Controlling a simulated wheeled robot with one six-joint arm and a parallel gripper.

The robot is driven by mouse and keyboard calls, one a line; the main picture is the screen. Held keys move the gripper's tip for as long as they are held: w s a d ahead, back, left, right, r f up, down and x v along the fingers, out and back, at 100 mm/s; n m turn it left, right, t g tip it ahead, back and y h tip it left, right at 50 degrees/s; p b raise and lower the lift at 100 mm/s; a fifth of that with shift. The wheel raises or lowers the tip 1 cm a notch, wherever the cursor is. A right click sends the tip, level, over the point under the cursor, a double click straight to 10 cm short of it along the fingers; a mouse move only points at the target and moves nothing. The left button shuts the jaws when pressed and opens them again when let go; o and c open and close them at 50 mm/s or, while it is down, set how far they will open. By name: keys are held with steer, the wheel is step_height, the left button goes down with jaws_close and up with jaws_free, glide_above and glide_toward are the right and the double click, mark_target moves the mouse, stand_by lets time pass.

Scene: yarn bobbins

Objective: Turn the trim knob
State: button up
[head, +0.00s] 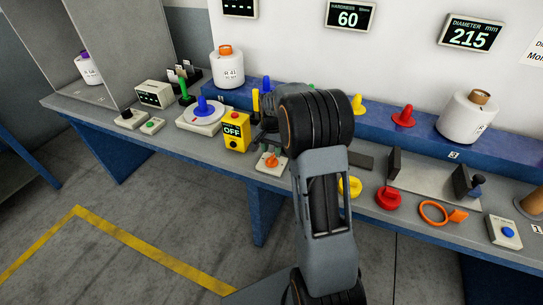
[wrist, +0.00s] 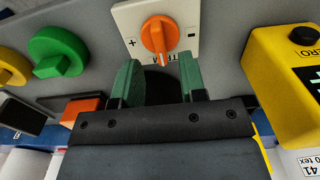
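The trim knob (wrist: 158,36) is an orange pointer knob on a white plate (wrist: 183,22) with plus and minus marks. Its lettering appears upside down in the wrist view, and the pointer's narrow end faces down toward my gripper. In the head view the knob (head: 271,160) sits on its plate (head: 262,169) near the front of the bench. My gripper (wrist: 158,75) is open, with two green-padded fingers apart and nothing between them. The fingertips are just short of the plate in the wrist view. In the head view my arm mostly hides the gripper.
A yellow box (head: 236,143) with an OFF display stands left of the knob; it is at the right in the wrist view (wrist: 285,85). A red knob (head: 388,198) and orange ring (head: 424,214) lie further right.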

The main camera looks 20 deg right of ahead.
mark_target(272, 157)
steer(key=shift+f, duration=2)
steer(key=shift+c, duration=0.2)
jaws_close()
